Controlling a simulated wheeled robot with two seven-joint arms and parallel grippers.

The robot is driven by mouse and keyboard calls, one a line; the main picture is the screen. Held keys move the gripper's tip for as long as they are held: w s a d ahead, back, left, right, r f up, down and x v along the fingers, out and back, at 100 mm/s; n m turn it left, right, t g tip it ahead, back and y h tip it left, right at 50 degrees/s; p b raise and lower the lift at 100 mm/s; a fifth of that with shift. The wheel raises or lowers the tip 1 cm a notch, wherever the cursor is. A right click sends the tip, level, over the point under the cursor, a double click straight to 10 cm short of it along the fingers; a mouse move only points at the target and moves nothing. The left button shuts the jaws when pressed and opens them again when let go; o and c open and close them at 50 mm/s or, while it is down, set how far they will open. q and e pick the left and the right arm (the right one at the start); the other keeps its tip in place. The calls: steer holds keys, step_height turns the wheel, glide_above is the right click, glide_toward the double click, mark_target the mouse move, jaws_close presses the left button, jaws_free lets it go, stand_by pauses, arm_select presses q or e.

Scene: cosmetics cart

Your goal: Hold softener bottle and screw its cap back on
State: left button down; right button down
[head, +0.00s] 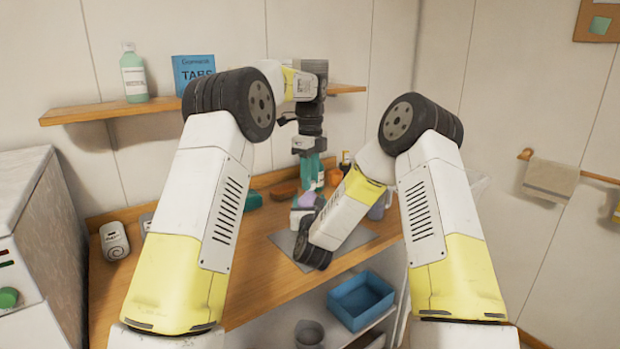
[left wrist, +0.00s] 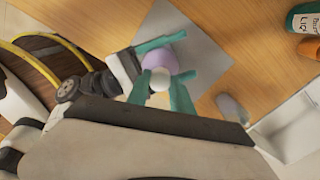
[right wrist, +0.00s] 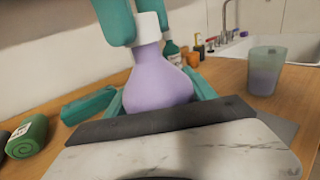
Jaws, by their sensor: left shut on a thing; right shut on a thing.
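The lavender softener bottle (right wrist: 157,80) stands upright at the grey mat (head: 369,237), with a white cap (right wrist: 148,27) at its neck. In the head view the bottle (head: 304,201) is partly hidden. My left gripper (head: 311,177) points down from above. Its teal fingers are shut on the cap, as the left wrist view also shows the cap (left wrist: 160,78) between them. My right gripper (right wrist: 157,102) is shut around the bottle's body from the side, with a teal finger on each side. I cannot tell how far the cap is seated.
A clear cup (right wrist: 265,72) with purple liquid stands right of the bottle. A green roll (right wrist: 27,135) and a teal block (right wrist: 89,105) lie to its left. A wall shelf (head: 95,112) holds a green bottle (head: 134,74) and a blue box (head: 190,70). A blue crate (head: 361,300) sits below.

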arm_select(q)
steer(key=shift+f, duration=0.45)
steer(key=m, duration=1.4)
steer(key=shift+f+m, duration=0.25)
steer(key=shift+m, duration=0.15)
steer(key=shift+r+m, duration=0.1)
steer(key=shift+m, duration=0.7)
steer(key=shift+r, duration=0.1)
steer(key=c, duration=1.1)
jaws_free()
